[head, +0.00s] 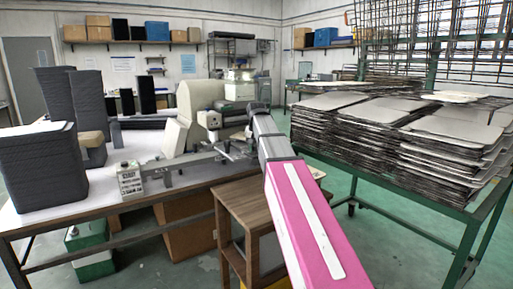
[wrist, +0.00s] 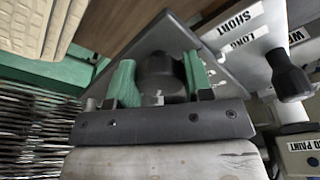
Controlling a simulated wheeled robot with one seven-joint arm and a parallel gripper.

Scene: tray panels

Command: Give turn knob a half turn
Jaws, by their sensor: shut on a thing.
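In the wrist view, my gripper (wrist: 160,82) has its two green fingers on either side of a dark round knob (wrist: 158,68) and is shut on it. The knob stands in front of a dark grey plate; its far side and any pointer mark are hidden. In the head view my pink and grey arm reaches to the bench, and the fingers and knob cannot be made out behind it.
In the wrist view, a second black knob (wrist: 288,76) stands right on a white panel marked SHORT and LONG. A labelled box (wrist: 300,158) is lower right. In the head view, a wooden stool (head: 245,205) stands beneath my arm and stacked trays (head: 400,125) fill the right.

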